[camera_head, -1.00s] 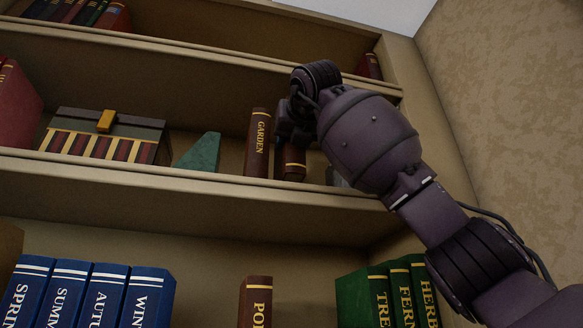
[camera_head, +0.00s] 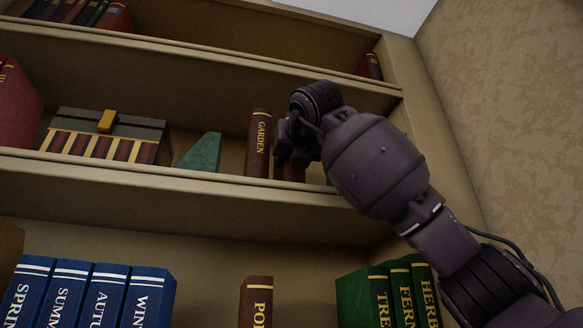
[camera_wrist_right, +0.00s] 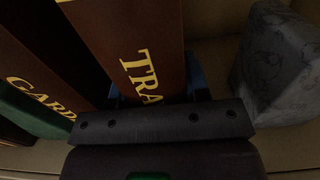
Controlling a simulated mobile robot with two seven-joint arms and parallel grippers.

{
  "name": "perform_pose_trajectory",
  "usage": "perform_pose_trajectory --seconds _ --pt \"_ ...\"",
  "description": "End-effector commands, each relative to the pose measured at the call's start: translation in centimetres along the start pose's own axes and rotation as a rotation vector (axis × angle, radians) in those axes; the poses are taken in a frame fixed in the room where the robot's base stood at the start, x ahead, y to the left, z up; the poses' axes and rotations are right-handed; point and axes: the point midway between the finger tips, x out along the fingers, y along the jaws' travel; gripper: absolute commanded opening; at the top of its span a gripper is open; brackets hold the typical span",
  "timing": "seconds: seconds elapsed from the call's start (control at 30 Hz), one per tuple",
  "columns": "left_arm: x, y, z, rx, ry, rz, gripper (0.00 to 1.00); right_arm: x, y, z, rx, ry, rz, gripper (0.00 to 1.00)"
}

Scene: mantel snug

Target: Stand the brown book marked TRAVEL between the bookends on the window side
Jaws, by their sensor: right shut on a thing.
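The brown TRAVEL book (camera_wrist_right: 140,45) is in my right gripper (camera_head: 290,148), which is shut on it. In the head view a small lower part of the book (camera_head: 294,173) shows under the gripper, close to the shelf front. Whether it rests on the shelf I cannot tell. It is upright, just right of the brown GARDEN book (camera_head: 258,143), with a dark gap between them in the wrist view. A green bookend (camera_head: 200,153) stands left of GARDEN. A grey bookend (camera_wrist_right: 280,65) stands right of TRAVEL in the wrist view; my arm hides it in the head view.
A striped box (camera_head: 105,138) and a red book (camera_head: 18,105) stand farther left on this shelf (camera_head: 180,183). Blue books (camera_head: 90,295), a brown book (camera_head: 256,302) and green books (camera_head: 385,295) stand below. The right cabinet side is close to my arm.

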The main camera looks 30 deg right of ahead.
Motion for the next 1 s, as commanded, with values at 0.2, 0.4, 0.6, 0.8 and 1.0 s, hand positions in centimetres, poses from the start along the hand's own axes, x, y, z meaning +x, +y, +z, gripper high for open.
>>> perform_pose_trajectory --seconds 0.2,0.4,0.6,0.8,1.0 --pt "0.0 0.0 0.1 0.000 -0.001 0.000 0.43 0.0 0.0 -0.1 0.000 0.001 0.000 0.68" --pt "0.0 0.0 0.1 0.000 -0.001 0.000 0.43 0.0 0.0 -0.1 0.000 0.001 0.000 0.68" --pt "-0.2 0.0 -0.1 0.000 -0.003 0.000 0.43 -0.1 0.0 0.4 0.000 0.000 0.000 0.68" --pt "0.7 0.1 0.8 0.001 0.004 0.000 0.43 -3.5 0.0 0.1 0.001 -0.004 0.002 0.68" --pt "1.3 0.2 0.8 0.002 0.023 0.000 0.43 -7.4 0.0 0.0 0.000 -0.003 0.001 0.68"
